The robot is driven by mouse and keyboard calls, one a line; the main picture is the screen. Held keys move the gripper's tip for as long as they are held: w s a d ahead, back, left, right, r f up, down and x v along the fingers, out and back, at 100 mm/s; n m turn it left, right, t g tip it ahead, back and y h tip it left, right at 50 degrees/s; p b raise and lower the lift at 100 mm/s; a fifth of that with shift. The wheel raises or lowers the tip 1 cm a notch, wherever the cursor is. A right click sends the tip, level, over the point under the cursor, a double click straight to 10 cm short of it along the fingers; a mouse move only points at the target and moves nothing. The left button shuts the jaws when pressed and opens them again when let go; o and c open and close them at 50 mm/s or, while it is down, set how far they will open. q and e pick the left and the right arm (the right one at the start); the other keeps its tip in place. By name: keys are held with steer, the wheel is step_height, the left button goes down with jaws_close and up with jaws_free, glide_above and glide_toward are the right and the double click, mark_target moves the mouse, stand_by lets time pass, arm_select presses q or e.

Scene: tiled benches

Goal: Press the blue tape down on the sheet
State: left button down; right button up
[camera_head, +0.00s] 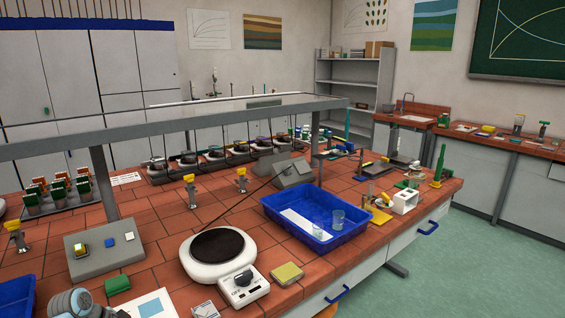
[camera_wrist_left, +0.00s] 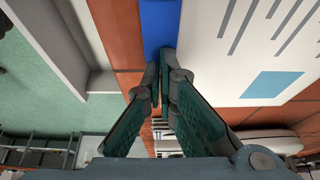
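The white sheet (camera_wrist_left: 215,75) with grey printed lines and a light blue square fills the upper right of the left wrist view. It shows partly at the bottom edge of the head view (camera_head: 166,295). A darker blue tape strip (camera_wrist_left: 160,22) runs along the sheet's left edge, beside the red tiles. My left gripper (camera_wrist_left: 165,58) has its fingertips together at the near end of the tape. I cannot tell whether the tips touch it. In the head view, part of my left arm shows at the bottom left, with its fingertips out of view. My right gripper is not in view.
A green block (camera_head: 118,284), a grey sloped box (camera_head: 103,250) and a round-topped heater (camera_head: 216,250) stand near the sheet. A blue tray (camera_head: 340,240) with beakers stands to the right. A metal shelf frame (camera_head: 150,133) spans the bench.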

arm_select(q)
step_height(320, 180, up, 5)
steer(key=p, duration=0.5)
steer(key=shift+r+p, duration=0.35)
steer(key=shift+r, duration=0.6)
